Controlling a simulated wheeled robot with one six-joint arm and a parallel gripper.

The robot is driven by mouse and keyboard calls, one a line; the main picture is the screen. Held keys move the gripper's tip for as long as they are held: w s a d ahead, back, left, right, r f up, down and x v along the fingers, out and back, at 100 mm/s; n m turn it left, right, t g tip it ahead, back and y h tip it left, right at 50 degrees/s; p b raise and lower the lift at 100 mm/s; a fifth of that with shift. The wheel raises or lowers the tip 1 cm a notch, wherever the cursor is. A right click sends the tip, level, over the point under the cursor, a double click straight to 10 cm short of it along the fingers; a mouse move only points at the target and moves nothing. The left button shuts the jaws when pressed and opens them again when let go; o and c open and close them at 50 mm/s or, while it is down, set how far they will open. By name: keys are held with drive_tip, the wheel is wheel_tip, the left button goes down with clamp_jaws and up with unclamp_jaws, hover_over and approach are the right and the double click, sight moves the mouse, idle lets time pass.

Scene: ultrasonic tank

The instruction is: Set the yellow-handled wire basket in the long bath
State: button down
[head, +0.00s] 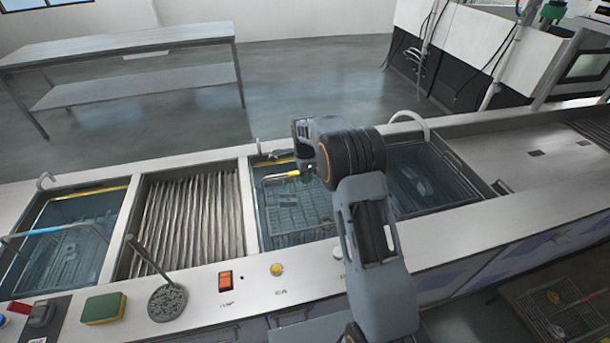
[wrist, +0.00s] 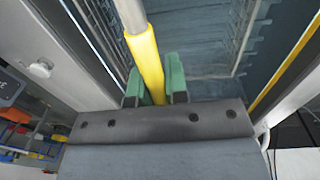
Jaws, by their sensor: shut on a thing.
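My gripper (head: 303,170) is shut on the yellow grip of the wire basket's handle. In the wrist view the green fingers of my gripper (wrist: 155,82) stand on either side of the yellow handle (wrist: 148,58). The wire basket (head: 292,212) hangs below the handle, inside the outline of the long bath (head: 462,200) toward its left end. My arm hides the basket's right part and the middle of the bath. I cannot tell whether the basket touches the bath floor.
A ribbed metal drainer (head: 190,222) lies left of the bath. Beyond it, a smaller bath (head: 75,208) holds a blue-handled basket. A green-yellow sponge (head: 103,308), a round strainer (head: 167,302) and an orange switch (head: 225,280) sit along the front ledge. The right worktop (head: 530,160) is mostly bare.

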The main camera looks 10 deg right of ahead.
drive_tip(key=shift+f, duration=0.1)
drive_tip(key=shift+f+b, duration=0.35)
drive_tip(key=shift+f, duration=0.1)
drive_tip(key=c, duration=1.1)
unclamp_jaws()
